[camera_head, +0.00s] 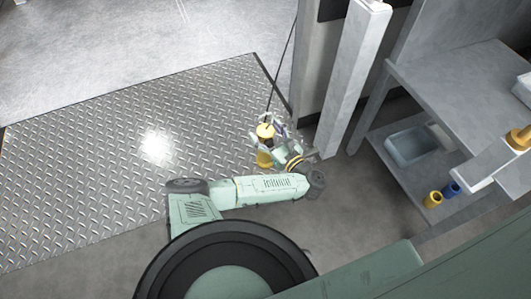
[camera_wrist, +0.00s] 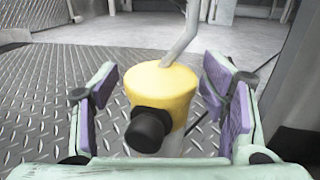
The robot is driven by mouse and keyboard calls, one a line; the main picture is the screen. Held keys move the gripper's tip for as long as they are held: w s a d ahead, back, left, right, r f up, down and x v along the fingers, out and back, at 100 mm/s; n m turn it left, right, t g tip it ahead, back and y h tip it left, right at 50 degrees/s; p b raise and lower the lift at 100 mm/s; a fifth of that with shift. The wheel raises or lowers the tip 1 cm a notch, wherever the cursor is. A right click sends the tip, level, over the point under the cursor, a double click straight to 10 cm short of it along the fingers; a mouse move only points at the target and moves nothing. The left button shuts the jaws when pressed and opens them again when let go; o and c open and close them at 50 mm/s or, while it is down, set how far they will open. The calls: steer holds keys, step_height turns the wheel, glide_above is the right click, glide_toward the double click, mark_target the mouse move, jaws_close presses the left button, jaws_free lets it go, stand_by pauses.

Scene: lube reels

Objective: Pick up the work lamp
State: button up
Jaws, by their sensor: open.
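The work lamp (camera_head: 264,133) has a yellow cap and hangs from a dark cord that runs up in the head view. In the wrist view the work lamp (camera_wrist: 163,88) shows its yellow top, a black knob on its near side and a grey hook or cord rising from the cap. My gripper (camera_head: 277,142) is open around the lamp. In the wrist view my gripper (camera_wrist: 162,100) has one purple-padded finger to the left of the lamp and one to the right, with gaps on both sides. The lamp's lower end is partly hidden.
A diamond-plate floor panel (camera_head: 120,150) lies below and to the left. A grey post (camera_head: 352,75) stands close to the right of my gripper. A grey bench (camera_head: 455,85) with a bin (camera_head: 410,146), a yellow cup (camera_head: 433,199) and a blue cup (camera_head: 451,189) on its lower shelf is at right.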

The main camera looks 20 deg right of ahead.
steer(key=shift+c, duration=0.4)
jaws_close()
stand_by(0.5)
steer(key=shift+r, duration=0.1)
